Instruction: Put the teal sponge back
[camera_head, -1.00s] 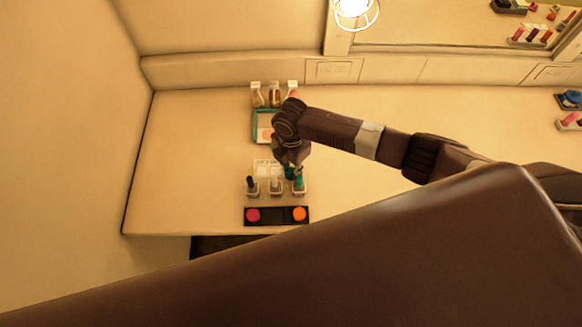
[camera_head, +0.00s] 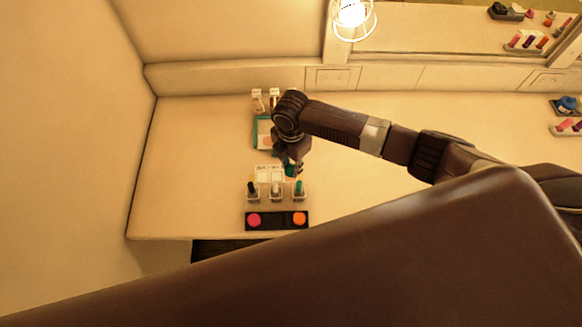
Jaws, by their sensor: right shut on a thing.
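My right gripper (camera_head: 292,168) hangs over the back edge of a small row of clear holders, shut on a small teal thing (camera_head: 290,171) that looks like the teal sponge. The jaws and wrist hide much of it. A black tray (camera_head: 277,220) lies in front of the row. My left gripper is not in view.
The holders carry a black-topped item (camera_head: 252,188), a pale one (camera_head: 276,188) and a teal-topped one (camera_head: 299,188). A teal-framed pad (camera_head: 262,133) and bottles (camera_head: 257,101) stand behind. The counter left of them is clear.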

